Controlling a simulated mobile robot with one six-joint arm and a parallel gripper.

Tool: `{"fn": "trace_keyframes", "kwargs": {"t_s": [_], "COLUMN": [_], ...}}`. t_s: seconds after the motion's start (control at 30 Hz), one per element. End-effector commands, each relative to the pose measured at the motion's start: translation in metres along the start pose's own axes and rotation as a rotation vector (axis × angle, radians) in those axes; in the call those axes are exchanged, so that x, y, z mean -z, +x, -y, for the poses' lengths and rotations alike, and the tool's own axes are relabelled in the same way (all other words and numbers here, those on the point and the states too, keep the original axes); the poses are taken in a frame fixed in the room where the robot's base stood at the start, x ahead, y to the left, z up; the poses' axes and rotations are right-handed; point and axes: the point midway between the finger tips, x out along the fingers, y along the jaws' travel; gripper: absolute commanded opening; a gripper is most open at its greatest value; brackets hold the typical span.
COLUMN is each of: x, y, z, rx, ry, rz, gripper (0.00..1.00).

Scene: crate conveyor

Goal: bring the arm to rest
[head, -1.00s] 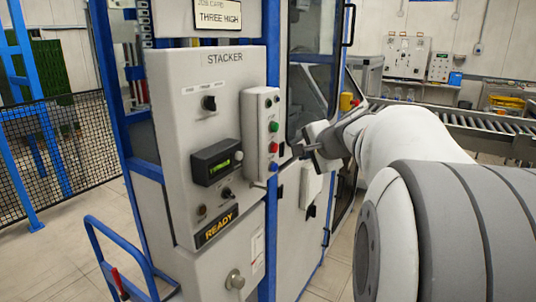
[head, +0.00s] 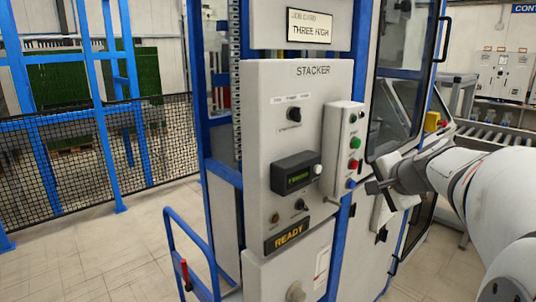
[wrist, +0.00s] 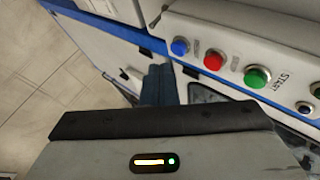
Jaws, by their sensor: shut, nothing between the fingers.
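My gripper (head: 374,187) is in front of the stacker cabinet, just right of its button box, at about the height of the blue button. It is shut and holds nothing. My white and grey arm (head: 475,185) reaches in from the right edge of the head view. In the wrist view the gripper body (wrist: 160,145) fills the bottom, and the dark fingers (wrist: 160,84) point up, below the buttons. I cannot tell the exact gap between the fingertips and the cabinet.
The stacker panel (head: 262,150) has a READY sign (head: 290,236). Its button box (head: 341,142) carries green (wrist: 257,77), red (wrist: 213,60) and blue (wrist: 180,46) buttons. A blue rail (head: 190,250) stands front left. A mesh fence (head: 60,140) is behind. Open floor (head: 110,255) lies at left.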

Motion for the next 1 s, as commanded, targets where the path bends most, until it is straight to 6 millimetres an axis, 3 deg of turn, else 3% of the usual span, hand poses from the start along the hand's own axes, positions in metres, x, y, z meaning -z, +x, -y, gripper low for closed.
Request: {"fn": "trace_keyframes", "kwargs": {"t_s": [0.03,0.2,0.3,0.4,0.5,0.6,1.0], "x": [-0.033,-0.138,-0.181,-0.206,-0.216,-0.219,-0.219], "y": [0.000,-0.012,-0.028,-0.044,-0.054,-0.059,-0.060], "z": [-0.011,-0.079,-0.127,-0.169,-0.196,-0.208,-0.210], "rx": [-0.043,-0.235,-0.338,-0.422,-0.478,-0.504,-0.511], "ry": [-0.095,-0.506,-0.755,-0.966,-1.106,-1.172,-1.183], "rz": [0.052,0.248,0.353,0.435,0.483,0.504,0.507], "gripper": [0.00,0.00,0.00,0.00,0.00,0.00,0.00]}}
